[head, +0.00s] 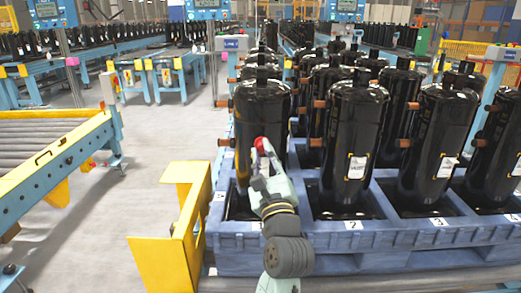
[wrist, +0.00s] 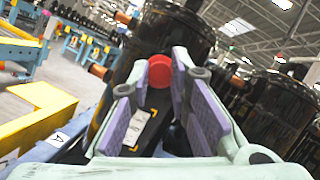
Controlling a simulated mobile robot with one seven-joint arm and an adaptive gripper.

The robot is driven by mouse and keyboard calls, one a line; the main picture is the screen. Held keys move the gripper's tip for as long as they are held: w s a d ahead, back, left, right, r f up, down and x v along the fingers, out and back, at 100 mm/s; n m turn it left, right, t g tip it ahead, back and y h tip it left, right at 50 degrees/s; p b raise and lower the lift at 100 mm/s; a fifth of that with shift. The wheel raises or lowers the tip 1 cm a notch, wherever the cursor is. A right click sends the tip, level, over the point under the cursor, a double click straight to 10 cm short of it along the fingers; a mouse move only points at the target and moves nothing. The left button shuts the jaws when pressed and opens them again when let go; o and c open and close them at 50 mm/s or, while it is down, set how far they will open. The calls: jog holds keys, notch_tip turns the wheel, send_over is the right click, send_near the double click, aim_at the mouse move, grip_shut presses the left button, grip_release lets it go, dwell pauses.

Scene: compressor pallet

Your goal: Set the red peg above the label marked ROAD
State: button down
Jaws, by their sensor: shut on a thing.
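The red peg (head: 263,145) is at the tip of my gripper (head: 262,158), in front of the front-left black compressor (head: 258,103). In the wrist view the red peg (wrist: 159,72) sits between the fingertips, and my gripper (wrist: 160,82) is shut on it. A white label with yellow corner marks (wrist: 136,128) shows on the compressor below the peg, partly behind a finger. Other white labels are on the front-row compressors, one on the second (head: 357,167) and one on the third (head: 446,168). Their print is too small to read, so I cannot tell which says ROAD.
The compressors stand in several rows in a blue pallet (head: 400,235) with small number tags along its front. Copper-coloured stubs stick out from their sides. A yellow barrier (head: 172,231) stands left of the pallet, with a roller conveyor (head: 50,150) farther left. Grey floor between is clear.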

jog(key=shift+s, duration=0.25)
jog(key=shift+w+p, duration=0.3)
jog(key=shift+w, duration=2.5)
jog(key=shift+w+p, duration=0.4)
jog(key=shift+w, duration=0.25)
dwell(0.7)
jog(key=c, duration=1.4)
grip_release()
